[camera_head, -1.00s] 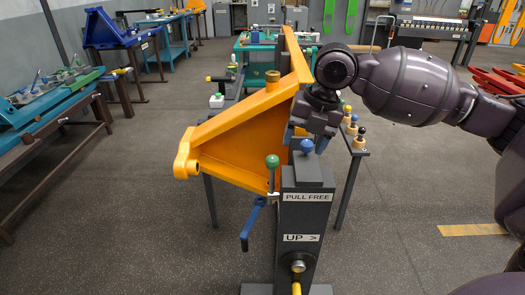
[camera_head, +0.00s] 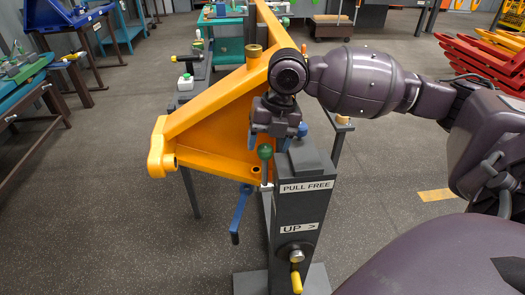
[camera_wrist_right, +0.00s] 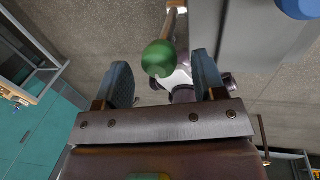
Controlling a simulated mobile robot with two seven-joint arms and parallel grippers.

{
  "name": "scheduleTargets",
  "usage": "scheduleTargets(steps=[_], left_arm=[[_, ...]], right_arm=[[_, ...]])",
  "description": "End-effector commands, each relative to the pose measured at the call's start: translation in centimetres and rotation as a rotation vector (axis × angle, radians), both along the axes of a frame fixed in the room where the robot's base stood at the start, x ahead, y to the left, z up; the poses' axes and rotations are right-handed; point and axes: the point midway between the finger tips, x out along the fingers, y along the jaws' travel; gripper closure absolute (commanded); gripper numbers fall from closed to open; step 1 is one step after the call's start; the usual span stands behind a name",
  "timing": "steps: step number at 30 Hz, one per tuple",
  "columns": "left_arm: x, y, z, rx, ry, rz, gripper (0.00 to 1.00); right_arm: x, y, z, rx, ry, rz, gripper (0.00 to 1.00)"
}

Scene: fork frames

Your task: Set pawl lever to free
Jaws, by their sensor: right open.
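A lever with a green ball knob (camera_head: 265,152) stands upright at the left side of the dark grey post (camera_head: 300,215), which bears a "PULL FREE" label (camera_head: 306,187). My right gripper (camera_head: 268,142) points down over this knob, its blue-padded fingers apart on either side. In the right wrist view the green knob (camera_wrist_right: 159,58) shows in the gap between the open fingers (camera_wrist_right: 165,75), nearer the left one; whether they touch is not clear. A blue ball knob (camera_head: 302,130) sits on top of the post, partly behind my gripper. My left gripper is not in view.
A large orange bracket (camera_head: 205,125) stands right behind and left of the lever. A blue crank handle (camera_head: 240,212) hangs beside the post. A yellow-handled crank (camera_head: 296,280) sits low on its front, under the "UP >" label (camera_head: 298,228). Open floor lies to the right.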

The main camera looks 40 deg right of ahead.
Motion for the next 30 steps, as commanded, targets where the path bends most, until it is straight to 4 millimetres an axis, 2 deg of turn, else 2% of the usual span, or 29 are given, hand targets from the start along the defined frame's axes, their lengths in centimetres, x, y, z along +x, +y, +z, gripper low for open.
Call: scheduleTargets(steps=[1, 6, 18, 30], left_arm=[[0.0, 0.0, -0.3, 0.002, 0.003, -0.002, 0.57], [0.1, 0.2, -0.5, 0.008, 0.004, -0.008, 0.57], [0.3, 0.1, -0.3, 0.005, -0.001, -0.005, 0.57], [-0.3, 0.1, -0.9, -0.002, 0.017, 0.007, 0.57]], right_arm=[[0.1, 0.2, -1.0, 0.002, 0.005, 0.0, 0.36], [0.2, 0.4, -2.3, -0.001, 0.003, 0.0, 0.36], [0.3, 0.5, -2.6, -0.001, -0.001, 0.0, 0.38], [0.3, 0.4, -2.5, -0.001, -0.001, 0.0, 0.99]])
